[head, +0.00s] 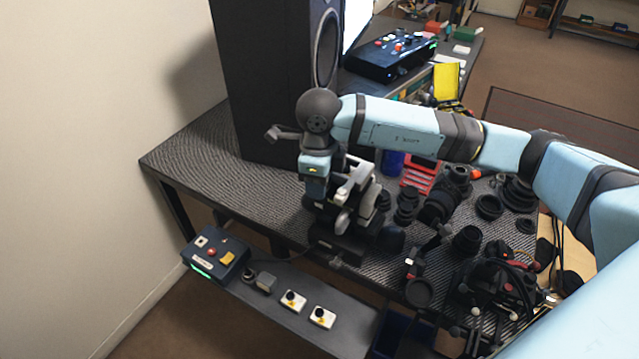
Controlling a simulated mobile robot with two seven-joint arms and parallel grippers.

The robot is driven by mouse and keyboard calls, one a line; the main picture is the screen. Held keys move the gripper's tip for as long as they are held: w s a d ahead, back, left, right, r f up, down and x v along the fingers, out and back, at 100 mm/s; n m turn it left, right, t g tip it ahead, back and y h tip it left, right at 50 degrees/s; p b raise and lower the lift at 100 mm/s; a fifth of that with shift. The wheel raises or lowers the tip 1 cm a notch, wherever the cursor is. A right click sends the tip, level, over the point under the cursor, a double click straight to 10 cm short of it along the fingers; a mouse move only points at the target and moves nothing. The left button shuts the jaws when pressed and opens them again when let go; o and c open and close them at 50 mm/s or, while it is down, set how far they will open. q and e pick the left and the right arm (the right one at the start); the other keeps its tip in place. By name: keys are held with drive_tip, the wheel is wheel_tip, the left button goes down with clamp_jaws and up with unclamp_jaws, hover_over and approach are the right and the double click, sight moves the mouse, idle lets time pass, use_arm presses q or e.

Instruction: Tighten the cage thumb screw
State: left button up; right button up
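My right arm reaches in from the right, and its gripper (350,215) points down over a dark fixture (335,247) on the dark textured workbench. The light grey fingers are at or just above the top of this fixture. I cannot tell whether they touch it or how far apart they are. The cage thumb screw cannot be made out; the gripper and wrist cover much of the fixture. My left gripper does not show.
Black lens rings and barrels (437,208) crowd the bench right of the gripper. A tall black speaker-like cabinet (262,80) stands behind. A control box (215,252) and white switch boxes (322,317) sit on a lower front shelf. The bench's left end (195,150) is clear.

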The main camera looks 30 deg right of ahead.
wheel_tip(320, 180, up, 13)
drive_tip(key=shift+b, duration=0.35)
drive_tip(key=shift+f, duration=0.15)
